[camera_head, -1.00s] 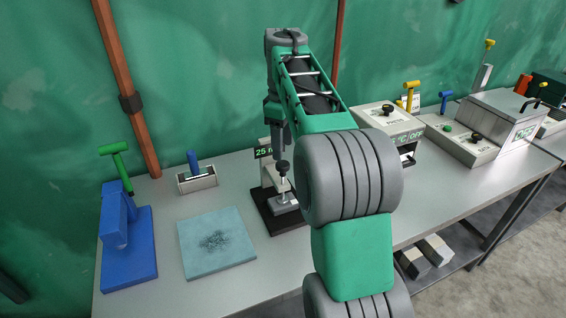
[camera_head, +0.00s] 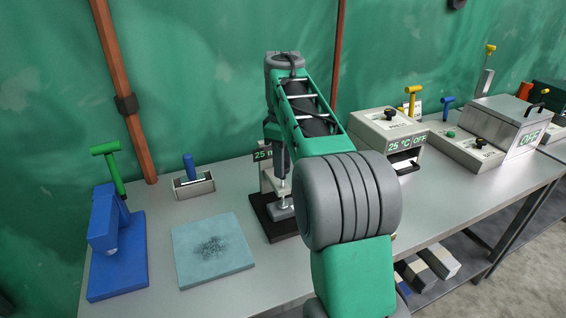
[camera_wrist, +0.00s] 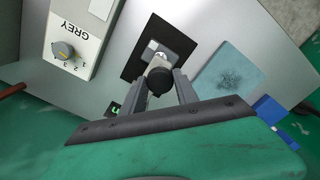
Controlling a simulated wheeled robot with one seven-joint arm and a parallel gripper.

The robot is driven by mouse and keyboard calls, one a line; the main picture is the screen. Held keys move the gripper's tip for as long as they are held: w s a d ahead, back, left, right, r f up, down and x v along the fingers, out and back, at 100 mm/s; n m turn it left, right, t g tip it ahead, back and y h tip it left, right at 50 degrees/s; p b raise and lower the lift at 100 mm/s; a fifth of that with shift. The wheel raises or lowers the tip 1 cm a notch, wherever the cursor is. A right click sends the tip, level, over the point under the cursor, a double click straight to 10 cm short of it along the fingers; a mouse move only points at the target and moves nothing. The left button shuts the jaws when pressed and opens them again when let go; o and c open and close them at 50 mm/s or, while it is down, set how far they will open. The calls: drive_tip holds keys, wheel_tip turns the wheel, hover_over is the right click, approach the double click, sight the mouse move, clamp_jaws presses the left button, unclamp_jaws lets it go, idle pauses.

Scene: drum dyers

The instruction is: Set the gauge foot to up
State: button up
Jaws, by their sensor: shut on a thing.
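The gauge stands on a black base (camera_head: 270,225) on the grey table, with a small display partly reading "25". Its grey foot (camera_head: 283,211) is low, near the base; whether they touch I cannot tell. In the wrist view the black base (camera_wrist: 145,64) and light foot (camera_wrist: 153,50) lie beyond the fingers. My gripper (camera_head: 284,180) points down at the gauge from above. In the wrist view my gripper (camera_wrist: 160,80) is shut on the round dark gauge knob (camera_wrist: 159,79) above the foot. My arm hides the gauge's right side in the head view.
A teal pad (camera_head: 212,248) and a blue stand (camera_head: 118,248) are left of the gauge. A small box with a blue handle (camera_head: 193,184) is behind the pad. A heater box (camera_head: 388,130) reading 25 °C OFF stands to the right. A GREY dial box (camera_wrist: 72,45) is beside the gauge.

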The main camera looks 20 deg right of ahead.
clamp_jaws()
drive_tip(key=shift+r, duration=0.1)
idle(0.8)
